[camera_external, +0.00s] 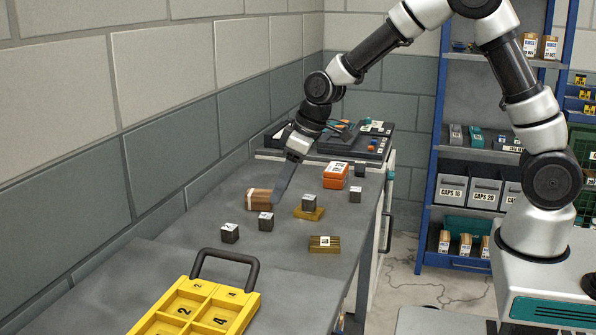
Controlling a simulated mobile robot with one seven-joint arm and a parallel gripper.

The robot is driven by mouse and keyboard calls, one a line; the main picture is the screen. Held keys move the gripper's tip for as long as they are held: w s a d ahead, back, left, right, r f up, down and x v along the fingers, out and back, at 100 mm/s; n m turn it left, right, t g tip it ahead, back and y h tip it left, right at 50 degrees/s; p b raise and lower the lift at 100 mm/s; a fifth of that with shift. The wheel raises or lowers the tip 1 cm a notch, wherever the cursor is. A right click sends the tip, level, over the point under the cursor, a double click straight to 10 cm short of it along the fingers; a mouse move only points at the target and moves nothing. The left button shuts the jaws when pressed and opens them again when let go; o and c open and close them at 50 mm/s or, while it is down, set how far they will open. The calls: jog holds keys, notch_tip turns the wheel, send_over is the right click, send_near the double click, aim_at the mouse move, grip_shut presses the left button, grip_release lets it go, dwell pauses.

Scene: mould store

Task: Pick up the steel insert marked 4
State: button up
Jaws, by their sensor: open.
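Several small dark steel inserts with white labels stand on the grey bench (290,268). One insert (230,234) is at the left and another insert (265,222) is just right of it. A third insert (309,204) sits on a brass block (312,214). Another insert (355,195) stands at the right, and a dark block (360,170) is behind it. Their labels are too small to read, so I cannot tell which is marked 4. My gripper (280,198) points down beside a brown block (258,200), above the inserts. The gap between its fingers is hidden from this side.
A yellow tray (252,308) with numbered compartments and a black handle (258,268) lies in front. Orange boxes (336,176) and a brass ribbed block (324,245) are on the bench. A wall runs along the left; a blue shelf (436,150) stands behind right.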

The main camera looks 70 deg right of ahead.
aim_at(268, 216)
jog(key=x, duration=0.9)
jog(key=shift+w+d+f, duration=0.1)
jog(key=shift+d, duration=0.05)
grip_shut()
